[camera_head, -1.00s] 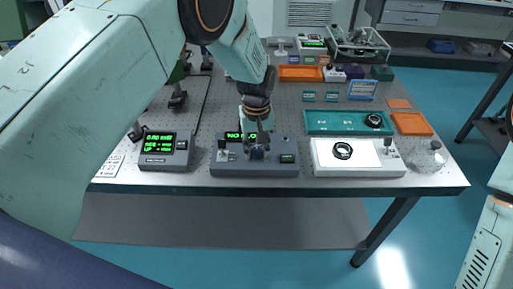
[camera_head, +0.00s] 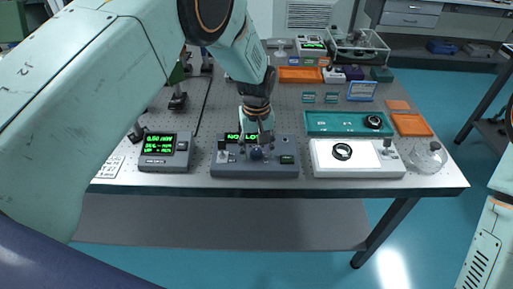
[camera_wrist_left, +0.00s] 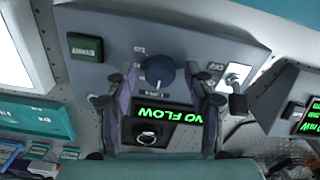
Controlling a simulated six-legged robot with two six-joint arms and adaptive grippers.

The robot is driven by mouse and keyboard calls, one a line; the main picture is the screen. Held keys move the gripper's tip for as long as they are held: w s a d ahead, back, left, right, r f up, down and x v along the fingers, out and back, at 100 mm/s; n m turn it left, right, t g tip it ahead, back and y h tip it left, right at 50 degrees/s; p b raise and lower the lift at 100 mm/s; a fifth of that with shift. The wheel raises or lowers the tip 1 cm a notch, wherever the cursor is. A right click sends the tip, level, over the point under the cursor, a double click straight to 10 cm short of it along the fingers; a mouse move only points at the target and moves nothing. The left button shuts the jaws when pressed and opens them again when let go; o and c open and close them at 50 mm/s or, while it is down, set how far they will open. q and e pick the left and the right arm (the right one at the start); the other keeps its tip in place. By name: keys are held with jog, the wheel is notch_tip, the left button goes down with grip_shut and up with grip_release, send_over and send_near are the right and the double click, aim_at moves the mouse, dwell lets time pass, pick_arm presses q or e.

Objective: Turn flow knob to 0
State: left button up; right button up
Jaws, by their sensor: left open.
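The flow knob (camera_head: 256,153) is a round dark blue knob on the sloped front of a grey control box (camera_head: 230,170). In the left wrist view the knob (camera_wrist_left: 160,72) stands on the panel, with small scale marks beside it. My left gripper (camera_head: 258,138) is over the box, just behind the knob in the head view. In the wrist view its two fingers (camera_wrist_left: 162,80) are apart, one on each side of the knob, with visible gaps. A green display (camera_wrist_left: 168,114) shows upside-down text containing "FLOW". My right gripper is out of view.
A toggle switch (camera_wrist_left: 235,76) and a dark green button (camera_wrist_left: 85,47) flank the knob. Clear floor lies in front of the table.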

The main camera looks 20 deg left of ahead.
aim_at(256, 151)
pick_arm(q)
jog(key=shift+f, duration=0.1)
notch_tip(256, 151, up, 12)
dwell(0.5)
dwell(0.5)
